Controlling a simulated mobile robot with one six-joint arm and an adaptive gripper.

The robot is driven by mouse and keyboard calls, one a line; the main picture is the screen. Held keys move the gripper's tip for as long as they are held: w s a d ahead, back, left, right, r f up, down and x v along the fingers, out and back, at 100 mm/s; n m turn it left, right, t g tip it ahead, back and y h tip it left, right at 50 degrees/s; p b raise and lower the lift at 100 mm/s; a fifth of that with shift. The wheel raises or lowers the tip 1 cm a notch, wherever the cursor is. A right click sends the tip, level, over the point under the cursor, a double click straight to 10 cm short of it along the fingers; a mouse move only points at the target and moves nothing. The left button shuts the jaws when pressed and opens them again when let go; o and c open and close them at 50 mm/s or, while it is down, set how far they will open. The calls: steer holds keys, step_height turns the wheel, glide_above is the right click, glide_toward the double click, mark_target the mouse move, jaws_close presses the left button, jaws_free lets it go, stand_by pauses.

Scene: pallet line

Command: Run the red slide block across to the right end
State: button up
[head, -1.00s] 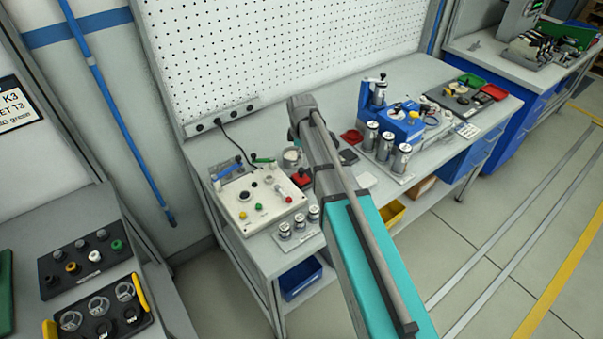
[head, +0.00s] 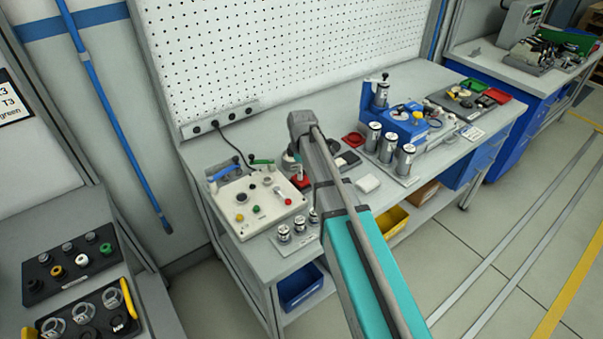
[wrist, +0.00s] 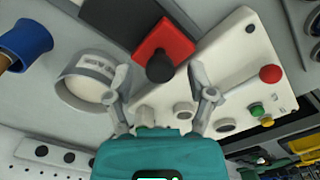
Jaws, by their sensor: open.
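The red slide block (wrist: 168,42), with a black knob (wrist: 160,68) on it, shows near the middle of the wrist view. In the head view the red block (head: 303,181) stands by the cream control box, partly hidden by my arm. A dark plate (wrist: 118,18) lies beside it in the wrist view. My gripper (wrist: 161,95) is open and empty, with one finger on either side of the knob in the picture. The gap in height between fingers and knob is hard to tell. In the head view my arm hides most of the gripper.
The cream control box (head: 258,200) with coloured buttons is close beside the block. A white cup (wrist: 92,82) and a blue cylinder (wrist: 32,38) lie left in the wrist view. Metal cylinders (head: 291,232) stand at the bench front. A blue fixture (head: 405,122) stands farther right.

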stand_by(0.3)
jaws_close()
stand_by(0.5)
